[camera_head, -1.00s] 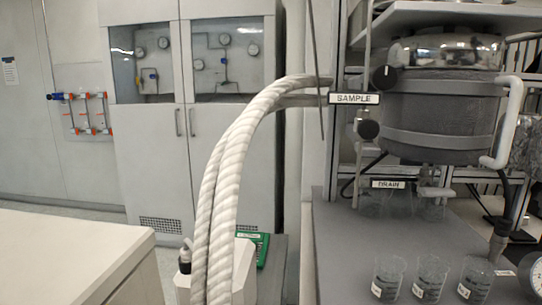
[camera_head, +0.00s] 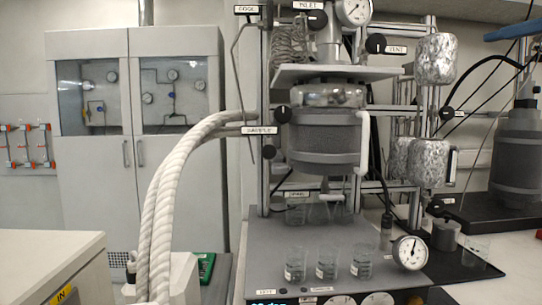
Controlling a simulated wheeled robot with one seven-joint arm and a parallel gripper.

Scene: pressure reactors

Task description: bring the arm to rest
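My arm and gripper do not show in the camera_head view, so their pose and whether the gripper is open or shut cannot be seen. The pressure reactor (camera_head: 326,135) stands upright in its metal frame at the centre, with a grey band around its vessel. Labels read SAMPLE (camera_head: 259,130), COOL, INLET and VENT. A pressure gauge (camera_head: 354,11) sits at the top.
Several glass beakers (camera_head: 327,265) stand on the grey reactor base (camera_head: 262,240), near a round dial (camera_head: 410,252). Thick white hoses (camera_head: 160,200) arch at the left. A white bench (camera_head: 45,262) fills the lower left. Tall cabinets (camera_head: 180,170) stand behind.

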